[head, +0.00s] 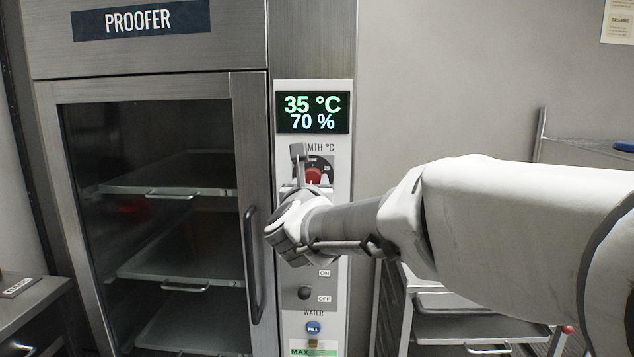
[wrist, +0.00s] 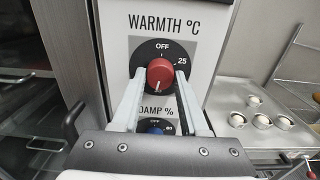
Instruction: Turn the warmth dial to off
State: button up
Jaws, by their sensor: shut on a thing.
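The warmth dial (wrist: 160,74) is a red knob on a black round scale, under the label "WARMTH °C". OFF is printed at the top of the scale and 25 at the upper right. A white mark on the knob's face points down, away from OFF. In the head view the dial (head: 314,175) is partly covered by my gripper. My gripper (wrist: 160,79) is shut on the red knob, one finger on each side. The lower part of the scale is hidden between the fingers.
A blue damp dial (wrist: 156,128) sits just below, partly hidden by my gripper. The display (head: 313,112) reads 35 °C and 70 %. The proofer door handle (head: 253,265) stands out left of the panel. A rack tray (wrist: 262,122) with several pale round pieces is at right.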

grip_shut()
